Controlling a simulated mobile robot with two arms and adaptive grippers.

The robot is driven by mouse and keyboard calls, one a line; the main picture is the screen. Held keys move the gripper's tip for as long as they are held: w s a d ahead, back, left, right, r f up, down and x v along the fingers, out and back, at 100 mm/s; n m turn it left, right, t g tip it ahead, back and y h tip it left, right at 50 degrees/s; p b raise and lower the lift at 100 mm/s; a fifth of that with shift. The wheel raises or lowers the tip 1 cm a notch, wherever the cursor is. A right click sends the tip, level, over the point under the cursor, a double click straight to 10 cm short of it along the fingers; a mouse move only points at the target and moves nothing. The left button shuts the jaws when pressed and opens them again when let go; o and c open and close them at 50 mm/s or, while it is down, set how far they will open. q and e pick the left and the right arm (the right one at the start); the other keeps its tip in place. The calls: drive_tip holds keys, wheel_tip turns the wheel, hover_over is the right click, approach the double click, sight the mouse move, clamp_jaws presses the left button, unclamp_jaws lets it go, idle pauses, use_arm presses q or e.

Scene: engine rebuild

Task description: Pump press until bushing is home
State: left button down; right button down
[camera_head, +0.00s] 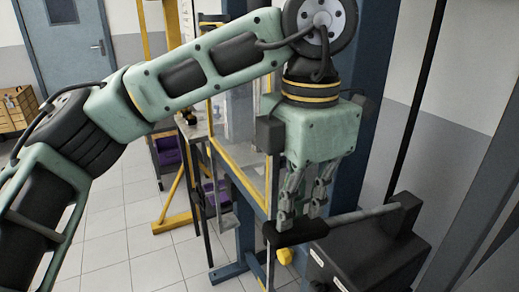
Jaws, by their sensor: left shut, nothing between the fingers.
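My left gripper (302,208) points down with its fingertips at the black grip (296,232) of the pump lever. The fingers are shut with nothing between them, and I cannot tell whether they touch the grip. The grey lever rod (362,214) runs right from the grip to the dark pump unit (370,255). The blue press frame (372,90) stands behind my gripper, partly hidden by my arm. I see no bushing in this view. My right gripper is not in view.
A yellow-edged clear guard panel (236,178) stands left of the lever. A yellow stand (178,222) and a bench with purple bins (168,152) are farther left. A wooden drawer cabinet (14,108) and a blue door (66,45) are at the back. Tiled floor (125,235) is clear at left.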

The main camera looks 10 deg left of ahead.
sight(297, 224)
use_arm(q)
drive_tip(key=shift+f, duration=0.4)
wheel_tip(297, 224, down, 4)
drive_tip(key=b, duration=0.3)
wheel_tip(297, 224, up, 6)
drive_tip(key=p, duration=0.4)
drive_tip(key=shift+r+p, duration=0.2)
drive_tip(key=shift+p, duration=0.15)
drive_tip(key=shift+f, duration=0.1)
drive_tip(key=shift+w, duration=0.1)
wheel_tip(297, 224, up, 5)
drive_tip(key=p, duration=0.3)
drive_tip(key=shift+p, duration=0.35)
